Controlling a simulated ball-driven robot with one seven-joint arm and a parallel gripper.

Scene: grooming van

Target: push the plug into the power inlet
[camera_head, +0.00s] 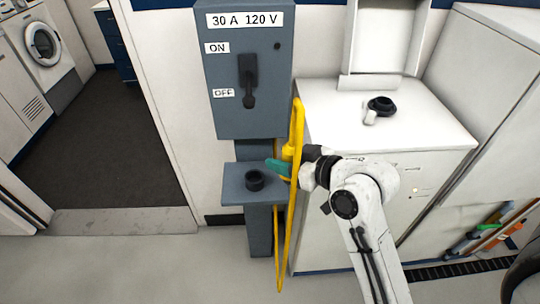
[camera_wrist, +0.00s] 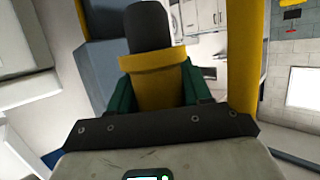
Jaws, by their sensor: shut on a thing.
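My gripper (camera_head: 280,167) has green fingers and is shut on the yellow plug (camera_head: 288,153), in front of the grey power post. In the wrist view the plug's yellow body (camera_wrist: 155,88) sits between the green fingers, with its dark end (camera_wrist: 148,27) pointing up in the picture. The yellow cable (camera_head: 298,118) loops up beside the plug and hangs down near the floor. A black round fitting (camera_head: 381,104), which looks like the power inlet, is on the white cabinet top to the right, apart from the plug. A small white piece (camera_head: 370,118) is beside it.
The grey post box (camera_head: 244,80) has a black lever (camera_head: 248,85) pointing down toward OFF. A raised white panel (camera_head: 385,40) stands behind the cabinet top (camera_head: 330,100). Floor at left is clear.

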